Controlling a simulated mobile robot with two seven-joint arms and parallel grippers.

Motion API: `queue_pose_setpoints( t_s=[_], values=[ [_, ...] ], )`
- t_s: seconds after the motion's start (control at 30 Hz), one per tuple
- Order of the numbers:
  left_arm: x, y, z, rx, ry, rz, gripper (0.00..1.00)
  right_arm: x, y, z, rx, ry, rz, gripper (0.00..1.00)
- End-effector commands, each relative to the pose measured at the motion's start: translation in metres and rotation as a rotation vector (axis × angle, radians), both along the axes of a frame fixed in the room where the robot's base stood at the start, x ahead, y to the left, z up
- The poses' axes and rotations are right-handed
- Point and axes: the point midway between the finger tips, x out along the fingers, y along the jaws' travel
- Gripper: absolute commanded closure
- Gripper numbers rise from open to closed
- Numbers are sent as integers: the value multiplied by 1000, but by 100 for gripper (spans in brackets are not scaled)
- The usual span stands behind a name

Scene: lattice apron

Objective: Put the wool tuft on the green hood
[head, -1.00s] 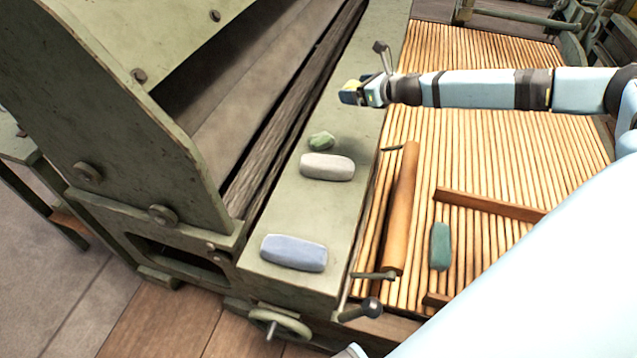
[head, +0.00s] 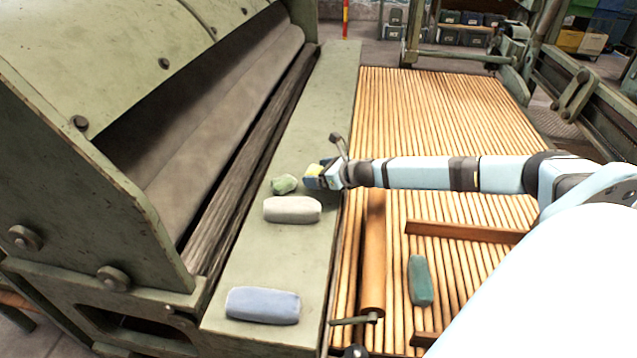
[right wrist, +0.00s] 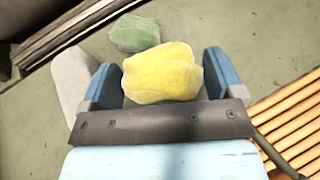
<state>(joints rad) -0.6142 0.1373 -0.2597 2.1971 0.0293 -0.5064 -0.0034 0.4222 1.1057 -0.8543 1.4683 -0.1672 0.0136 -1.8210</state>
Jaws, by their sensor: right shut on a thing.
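My right gripper (head: 318,177) is shut on a yellow wool tuft (head: 314,170). In the right wrist view the yellow tuft (right wrist: 163,73) sits between the two blue fingers (right wrist: 160,85). The gripper is over the flat green ledge of the machine, just right of a small green tuft (head: 284,184). The green tuft also shows beyond the fingers in the right wrist view (right wrist: 134,34). The green hood (head: 110,50) of the machine slopes up at the upper left, to the left of the gripper. My left gripper is not in view.
A whitish block (head: 292,210) and a blue-grey block (head: 262,306) lie on the ledge (head: 255,255). A dark green block (head: 420,281) lies on the wooden slatted apron (head: 430,110), near a wooden roller (head: 374,260). The ledge's far part is clear.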

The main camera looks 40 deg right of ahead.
Motion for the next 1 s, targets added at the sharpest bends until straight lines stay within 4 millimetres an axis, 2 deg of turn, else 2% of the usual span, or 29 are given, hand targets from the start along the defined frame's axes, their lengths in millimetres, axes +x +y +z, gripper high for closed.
queue_pose_setpoints(
  t_s=[0.27, 0.5, 0.67, 0.7, 0.73, 1.0],
  values=[
    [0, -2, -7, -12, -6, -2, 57, 0, 1, -40, 2, 2, -1, 35],
    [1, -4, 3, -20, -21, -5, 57, 0, 0, -41, 0, 1, 0, 35],
    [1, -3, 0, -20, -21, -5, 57, 0, 0, -45, -1, 1, 0, 35],
    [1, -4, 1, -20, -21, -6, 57, 0, 0, -44, -2, 1, -1, 8],
    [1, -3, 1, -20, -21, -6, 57, 0, 0, -44, -1, 1, 0, 1],
    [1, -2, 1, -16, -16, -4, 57, 0, 0, -41, 0, 1, 0, 0]
  ],
)
